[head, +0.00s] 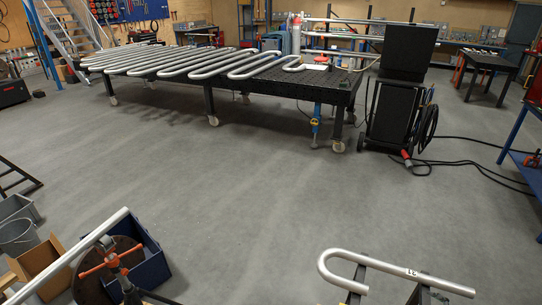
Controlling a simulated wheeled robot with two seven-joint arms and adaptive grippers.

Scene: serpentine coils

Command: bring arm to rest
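Neither of my grippers can be made out in the head view, and no arm of mine shows clearly. A silver U-bent pipe (398,270) with a dark mark on it lies across dark supports at the bottom right. A straight silver pipe (70,254) slants across the bottom left, beside an orange clamp (110,259) over a round brown disc. A long serpentine coil (190,61) of silver pipe lies flat on a black wheeled table (312,82) at the back.
A black cart (396,100) with cables stands right of the table. Cables trail across the floor (465,142) at right. A blue bin (148,252), a cardboard box (40,266) and a grey bucket (18,237) sit at lower left. The middle floor is clear.

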